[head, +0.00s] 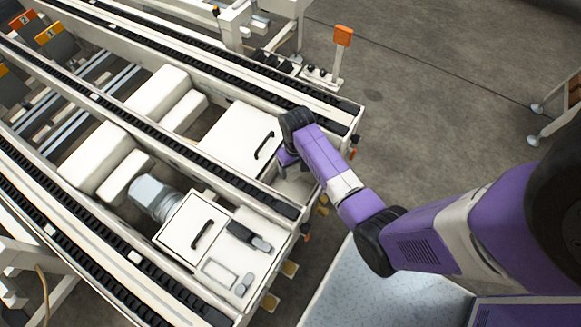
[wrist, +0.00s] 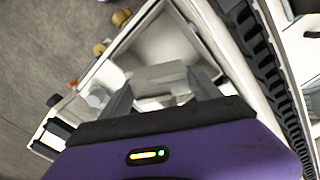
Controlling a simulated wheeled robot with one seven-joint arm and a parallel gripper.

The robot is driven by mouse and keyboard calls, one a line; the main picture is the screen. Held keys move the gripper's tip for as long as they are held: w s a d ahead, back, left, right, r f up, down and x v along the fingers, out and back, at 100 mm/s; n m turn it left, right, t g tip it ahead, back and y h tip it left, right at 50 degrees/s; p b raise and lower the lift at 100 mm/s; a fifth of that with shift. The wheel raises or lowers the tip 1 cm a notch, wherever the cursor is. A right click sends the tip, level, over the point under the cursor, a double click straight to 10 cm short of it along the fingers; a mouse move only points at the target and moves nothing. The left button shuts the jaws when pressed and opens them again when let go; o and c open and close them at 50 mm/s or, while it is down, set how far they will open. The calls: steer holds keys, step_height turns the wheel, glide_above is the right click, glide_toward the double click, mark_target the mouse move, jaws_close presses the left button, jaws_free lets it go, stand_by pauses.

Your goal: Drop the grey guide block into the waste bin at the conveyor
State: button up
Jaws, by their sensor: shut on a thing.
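In the wrist view, the grey guide block (wrist: 160,76) sits between the two fingers of my gripper (wrist: 162,92), which is shut on it. Beyond and below the block is a pale, open-topped bin (wrist: 185,42), whose inside looks empty where it shows. In the head view, the end of my arm hangs over the bin (head: 297,187) at the conveyor's end, beside the white cover with a black handle.
The conveyor frame (head: 335,103) with black chain tracks runs along both sides of the bin. A white cover (head: 238,140) with a black handle lies left of it. A post with an orange box (head: 343,36) stands behind. Open grey floor (head: 440,130) lies to the right.

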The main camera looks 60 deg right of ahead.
steer(key=o, duration=1.5)
steer(key=shift+r+p, duration=0.55)
steer(key=shift+r, duration=3.35)
